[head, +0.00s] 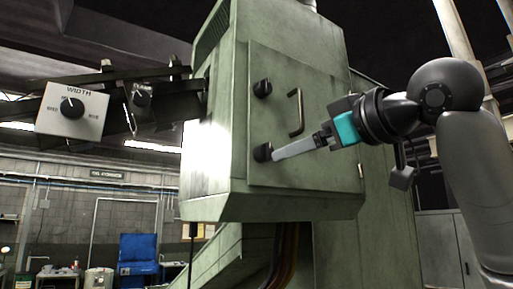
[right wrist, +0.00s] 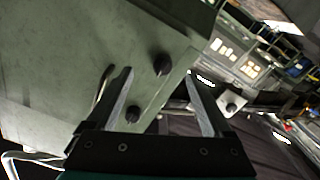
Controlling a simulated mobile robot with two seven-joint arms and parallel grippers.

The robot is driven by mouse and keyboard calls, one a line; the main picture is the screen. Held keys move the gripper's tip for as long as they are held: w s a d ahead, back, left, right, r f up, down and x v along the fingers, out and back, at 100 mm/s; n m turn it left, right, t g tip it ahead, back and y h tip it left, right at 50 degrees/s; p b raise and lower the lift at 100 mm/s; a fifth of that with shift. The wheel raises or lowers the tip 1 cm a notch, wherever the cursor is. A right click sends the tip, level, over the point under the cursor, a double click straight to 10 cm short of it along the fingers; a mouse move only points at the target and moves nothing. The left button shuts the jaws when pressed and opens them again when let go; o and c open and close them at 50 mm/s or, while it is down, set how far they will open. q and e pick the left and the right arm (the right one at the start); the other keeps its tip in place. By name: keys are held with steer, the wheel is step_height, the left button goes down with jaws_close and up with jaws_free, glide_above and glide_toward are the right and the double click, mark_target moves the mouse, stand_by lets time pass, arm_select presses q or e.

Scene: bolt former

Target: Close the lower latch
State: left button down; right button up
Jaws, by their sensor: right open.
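The lower latch (head: 263,152) is a black knob on the green door panel of the machine. In the right wrist view the lower latch (right wrist: 162,64) stands between my fingertips, with a gap on both sides. The upper latch (head: 262,88) is a like black knob above it; it also shows in the right wrist view (right wrist: 132,114). My right gripper (head: 278,153) reaches in from the right with its tips close beside the lower latch. It is open and empty. Whether it touches the latch, I cannot tell. My left gripper is out of view.
A black bar handle (head: 296,112) stands out from the panel, right of the latches and above my right gripper. A control box marked WIDTH (head: 73,110) hangs at the left. A blue cabinet (head: 137,253) stands far behind.

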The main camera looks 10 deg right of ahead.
mark_target(270, 150)
steer(key=p+x, duration=0.1)
steer(key=x, duration=0.1)
steer(key=p+x, duration=0.1)
steer(key=x, duration=0.2)
steer(key=a+r+x, duration=0.1)
steer(key=x, duration=0.1)
steer(key=shift+w+a+p, duration=0.15)
steer(key=shift+p, duration=0.25)
steer(key=shift+f+m, duration=0.1)
steer(key=shift+m, duration=2.3)
steer(key=m+b, duration=0.1)
steer(key=m, duration=0.2)
steer(key=shift+f+m, duration=0.1)
steer(key=shift+m, duration=0.2)
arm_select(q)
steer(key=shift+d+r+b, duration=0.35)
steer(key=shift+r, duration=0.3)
arm_select(e)
steer(key=shift+m, duration=1.1)
